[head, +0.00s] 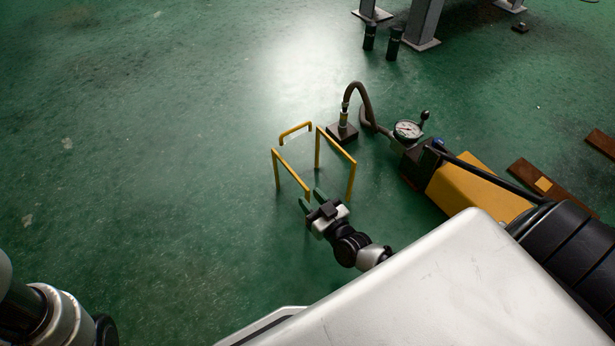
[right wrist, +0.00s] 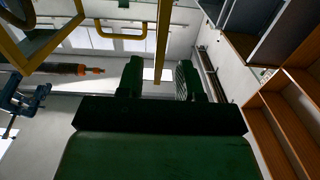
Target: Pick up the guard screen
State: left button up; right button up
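The guard screen stands on the green floor in the head view, with a yellow tube frame (head: 337,145) and what looks like a clear panel. My left gripper is out of view; only my left arm shows at lower left.
A dark block with a hose (head: 342,133) stands just behind the screen. A gauge (head: 407,130) and a yellow machine body (head: 473,185) are to the right. Two black cylinders (head: 393,44) stand near grey legs at the back. The floor to the left is clear.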

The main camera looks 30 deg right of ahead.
jog(key=w+b, duration=0.3)
jog(key=w, duration=0.2)
jog(key=shift+a+r, duration=0.1)
jog(key=shift+a, duration=0.05)
grip_shut()
dwell(1.2)
jog(key=shift+w+r, duration=0.1)
jog(key=shift+r, duration=0.05)
